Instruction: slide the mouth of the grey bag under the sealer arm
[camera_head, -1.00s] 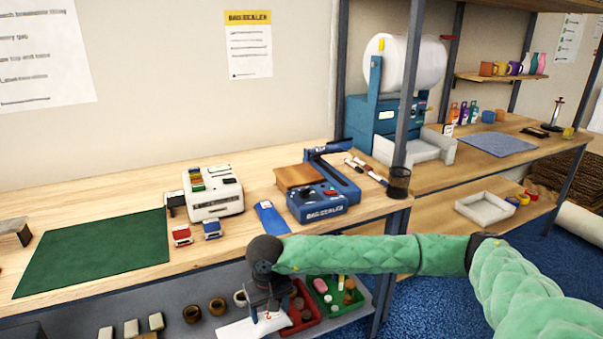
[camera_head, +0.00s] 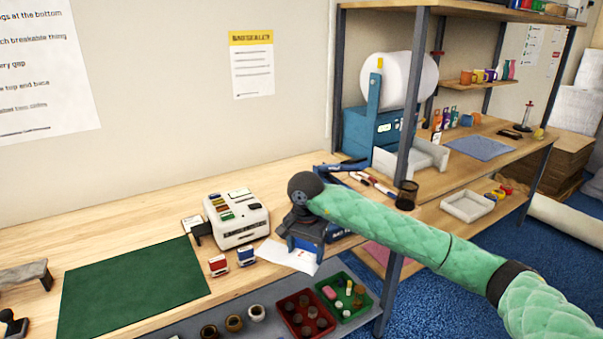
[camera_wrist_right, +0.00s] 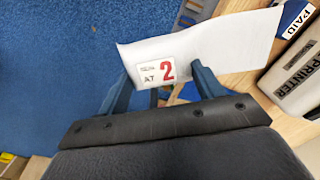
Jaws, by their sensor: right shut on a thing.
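A pale, whitish bag (camera_head: 289,257) with a red "2" label hangs from my right gripper (camera_head: 304,246), at the bench's front edge. In the right wrist view the bag (camera_wrist_right: 225,45) lies across the blue fingers of the gripper (camera_wrist_right: 165,88), which is shut on it. The bag's mouth cannot be made out. My left gripper is not in view.
A white label printer (camera_head: 237,220) and red (camera_head: 218,265) and blue (camera_head: 246,256) stamps stand left of the bag. A green mat (camera_head: 135,290) covers the bench's left. Red (camera_head: 293,328) and green bins sit on the shelf below. A dark pen cup (camera_head: 406,196) stands beside a post.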

